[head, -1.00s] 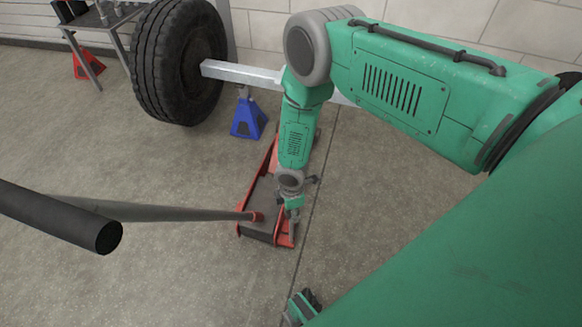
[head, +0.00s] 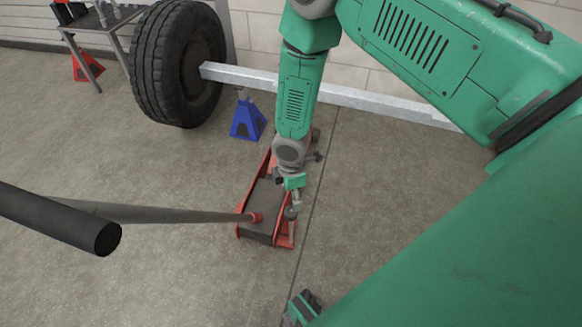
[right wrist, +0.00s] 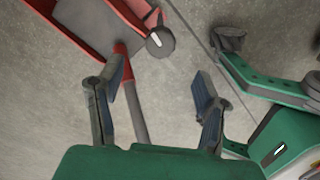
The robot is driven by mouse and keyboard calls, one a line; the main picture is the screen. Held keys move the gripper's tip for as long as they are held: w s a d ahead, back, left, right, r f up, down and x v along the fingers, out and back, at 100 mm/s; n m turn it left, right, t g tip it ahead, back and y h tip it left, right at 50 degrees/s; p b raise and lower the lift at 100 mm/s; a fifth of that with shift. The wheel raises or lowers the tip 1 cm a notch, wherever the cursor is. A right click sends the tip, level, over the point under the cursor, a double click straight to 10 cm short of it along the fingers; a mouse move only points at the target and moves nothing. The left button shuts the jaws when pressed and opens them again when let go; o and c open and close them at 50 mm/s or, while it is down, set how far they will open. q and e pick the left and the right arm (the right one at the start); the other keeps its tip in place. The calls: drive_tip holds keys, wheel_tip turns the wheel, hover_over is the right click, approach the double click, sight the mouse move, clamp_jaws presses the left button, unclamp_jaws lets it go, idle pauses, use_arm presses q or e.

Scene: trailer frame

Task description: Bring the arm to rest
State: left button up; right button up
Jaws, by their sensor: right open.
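My right arm comes in from the right side of the head view and hangs down at the middle. Its gripper (head: 293,207) is over the right side of the red floor jack (head: 242,232). In the right wrist view the two fingers (right wrist: 158,90) are spread wide with nothing held between them. The jack's grey handle (head: 160,213) runs from a red socket toward the left, ending in a black grip. In the right wrist view the handle (right wrist: 138,118) shows between the fingers; I cannot tell the exact gap.
A blue jack stand (head: 247,122) stands behind the jack, below a long metal beam (head: 375,102). A big tire (head: 165,65) is on the beam's left end. A metal table (head: 105,20) and a red stand (head: 85,68) are at the back left.

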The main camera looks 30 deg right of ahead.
drive_tip(key=shift+r, duration=0.95)
drive_tip(key=s+r+m, duration=0.2)
drive_tip(key=s+m, duration=1.2)
drive_tip(key=s, duration=0.9)
wheel_tip(320, 180, up, 16)
drive_tip(key=d+p, duration=0.1)
drive_tip(key=p, duration=1.4)
drive_tip(key=shift+w+t, duration=0.15)
drive_tip(key=shift+t, duration=0.15)
drive_tip(key=shift+w+f, duration=0.15)
drive_tip(key=shift+d, duration=0.1)
